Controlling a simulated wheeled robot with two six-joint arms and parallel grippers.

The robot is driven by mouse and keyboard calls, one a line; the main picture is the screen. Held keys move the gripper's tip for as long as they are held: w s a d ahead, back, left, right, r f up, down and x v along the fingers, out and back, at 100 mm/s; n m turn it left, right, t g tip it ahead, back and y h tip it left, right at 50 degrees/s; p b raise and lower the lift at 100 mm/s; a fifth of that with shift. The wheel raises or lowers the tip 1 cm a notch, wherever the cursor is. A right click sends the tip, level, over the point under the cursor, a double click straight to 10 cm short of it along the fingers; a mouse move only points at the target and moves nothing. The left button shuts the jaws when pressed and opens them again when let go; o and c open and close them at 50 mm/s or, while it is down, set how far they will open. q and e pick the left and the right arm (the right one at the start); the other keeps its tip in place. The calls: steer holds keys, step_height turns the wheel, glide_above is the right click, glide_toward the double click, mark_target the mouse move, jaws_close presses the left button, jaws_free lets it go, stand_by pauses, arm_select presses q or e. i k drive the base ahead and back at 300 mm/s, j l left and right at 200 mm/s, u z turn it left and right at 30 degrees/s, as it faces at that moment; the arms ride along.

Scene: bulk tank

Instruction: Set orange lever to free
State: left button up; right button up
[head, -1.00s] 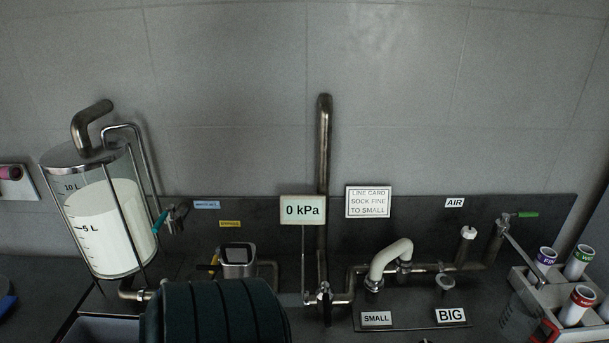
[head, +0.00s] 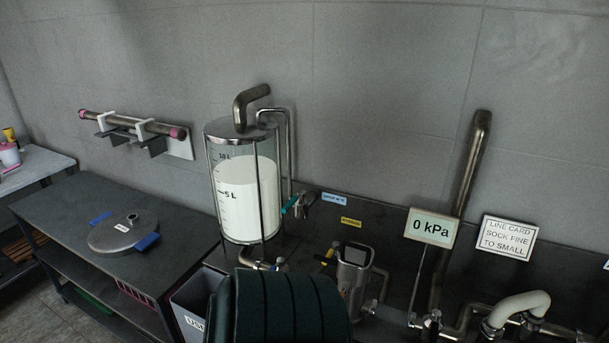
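A small yellow-orange lever (head: 327,257) stands tilted at the left side of the grey metal pump unit (head: 354,270), below a yellow label (head: 351,222). It is small in the picture, and I cannot read any position marking beside it. The lower part of the pump unit is partly hidden behind a dark green ribbed shape (head: 285,310) at the bottom of the view. Neither of my grippers shows in the head view.
A clear tank (head: 243,185) of white liquid stands left of the pump, with a teal-handled valve (head: 290,206) beside it. A dark table (head: 90,205) holds a round metal lid (head: 123,232). A grey bin (head: 195,305) stands below the tank. A 0 kPa display (head: 431,228) is to the right.

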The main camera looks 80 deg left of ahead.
mark_target(344, 291)
steer(key=u, duration=2.2)
